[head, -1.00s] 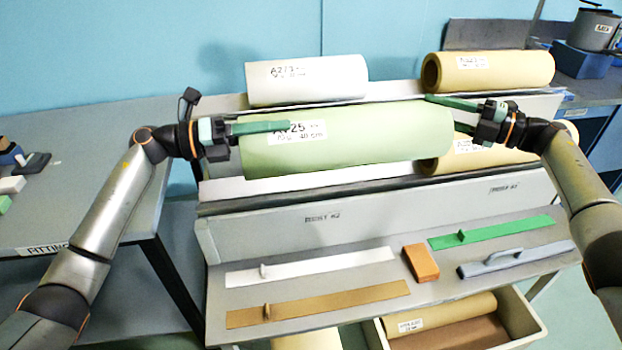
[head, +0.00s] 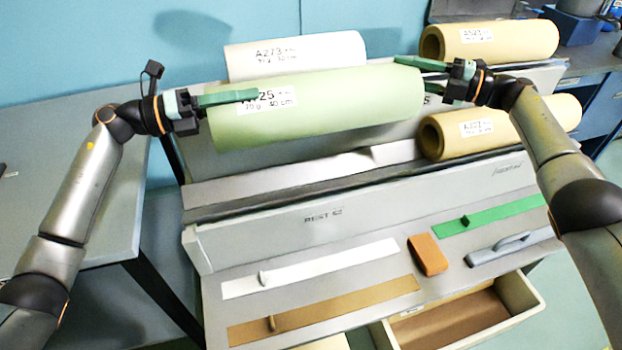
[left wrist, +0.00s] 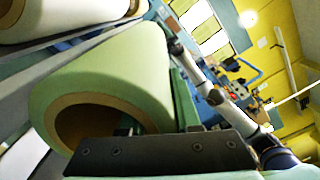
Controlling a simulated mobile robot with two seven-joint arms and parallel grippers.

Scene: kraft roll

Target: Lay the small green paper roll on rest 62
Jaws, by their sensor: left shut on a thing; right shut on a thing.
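The green paper roll (head: 330,103), labelled A?25 and 40 cm, is held lengthwise between my two grippers, in front of and above the sloped grey rack. My left gripper (head: 232,98) is shut on its left end; the left wrist view shows that end with its brown core (left wrist: 88,125). My right gripper (head: 422,78) is shut on its right end. The rest (head: 330,168) below the roll appears bare, with the front panel (head: 275,225) reading "REST 6", the last digit unclear.
A white roll (head: 290,57) lies behind the green one. Two tan rolls (head: 490,42) (head: 500,127) lie at the right. The front shelf holds white, brown and green strips, an orange block (head: 428,255) and a grey handled tool (head: 510,247).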

